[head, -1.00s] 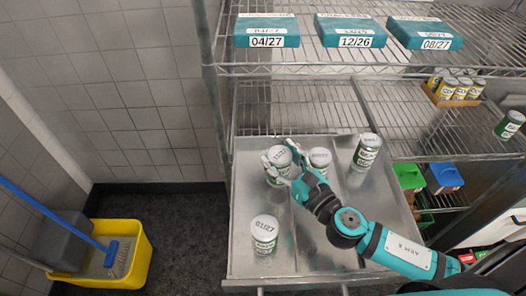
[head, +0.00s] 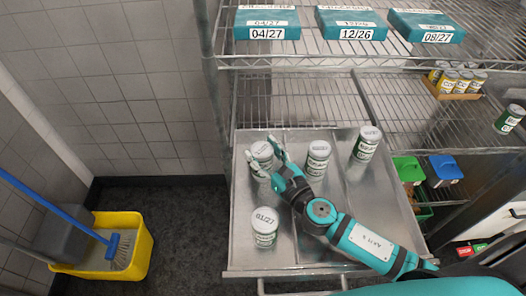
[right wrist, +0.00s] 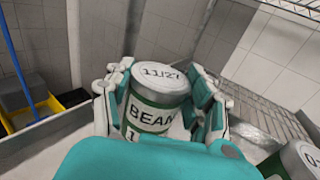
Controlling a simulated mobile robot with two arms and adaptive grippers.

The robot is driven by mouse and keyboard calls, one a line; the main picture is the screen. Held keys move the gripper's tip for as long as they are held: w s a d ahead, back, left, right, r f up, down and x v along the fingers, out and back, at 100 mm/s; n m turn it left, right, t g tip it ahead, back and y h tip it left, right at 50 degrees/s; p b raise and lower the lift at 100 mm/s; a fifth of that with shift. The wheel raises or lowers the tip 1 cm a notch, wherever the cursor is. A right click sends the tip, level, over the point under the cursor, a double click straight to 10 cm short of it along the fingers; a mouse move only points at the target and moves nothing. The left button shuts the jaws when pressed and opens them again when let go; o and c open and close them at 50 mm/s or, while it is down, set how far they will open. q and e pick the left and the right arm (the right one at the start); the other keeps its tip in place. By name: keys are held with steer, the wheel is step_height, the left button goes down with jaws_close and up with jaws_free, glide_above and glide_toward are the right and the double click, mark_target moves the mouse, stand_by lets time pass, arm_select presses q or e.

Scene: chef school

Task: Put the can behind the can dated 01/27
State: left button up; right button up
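A white-topped can marked 11/27, labelled BEAN (right wrist: 157,97), stands between the fingers of my right gripper (head: 264,157). The right wrist view shows a finger of this gripper (right wrist: 160,105) close on each side of it; whether both press on it is unclear. In the head view this can (head: 262,151) is directly behind the can dated 01/27 (head: 265,228), with a gap between them. Both are in the left lane of the metal tray (head: 295,248). My left gripper is out of view.
Two more cans, one in the middle (head: 318,158) and one farther right (head: 366,143), stand on the tray. Teal boxes (head: 349,24) lie on the wire shelf above. A yellow mop bucket (head: 128,245) stands on the floor at left.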

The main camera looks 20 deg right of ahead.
steer(key=o, duration=0.5)
steer(key=shift+c, duration=0.2)
steer(key=shift+r, duration=0.15)
steer(key=shift+s+d, duration=0.1)
steer(key=shift+s, duration=0.2)
steer(key=b+v, duration=0.2)
steer(key=v, duration=0.2)
steer(key=b+v, duration=0.1)
steer(key=v, duration=0.4)
steer(key=shift+s+f+b, duration=0.2)
steer(key=shift+s+b, duration=0.1)
steer(key=shift+b, duration=0.05)
steer(key=shift+s+d+r+b, duration=0.1)
steer(key=shift+s+d+b, duration=0.1)
steer(key=shift+s, duration=0.25)
steer(key=shift+s+d+r+b, duration=0.1)
steer(key=shift+s+r+b, duration=0.05)
steer(key=shift+s, duration=0.3)
